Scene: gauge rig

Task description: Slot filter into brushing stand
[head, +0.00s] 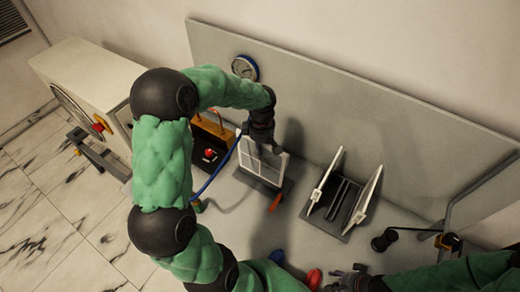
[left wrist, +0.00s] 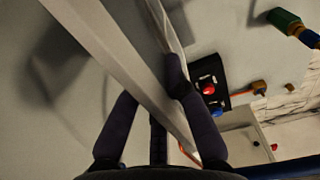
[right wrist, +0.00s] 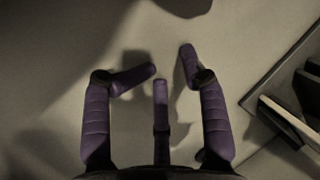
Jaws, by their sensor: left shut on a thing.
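The filter (head: 265,160), a flat panel with a pale frame, stands upright over a dark base (head: 247,178) at the middle of the bench. My left gripper (head: 263,138) is shut on its top edge from above. In the left wrist view the pale frame of the filter (left wrist: 112,48) runs between the fingers. I cannot tell whether its lower edge touches the base. The brushing stand (head: 345,195), a dark tray with slats between two pale upright sides, is to the right, apart from the filter. My right gripper (right wrist: 168,72) is open and empty above the bench.
A dark case with a red knob (head: 209,153) is left of the filter. An orange-red handle (head: 275,202) is by the base. Blue (head: 277,257) and red (head: 314,278) items lie at the front. A dark round-ended tool (head: 384,240) is right. A grey panel stands behind.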

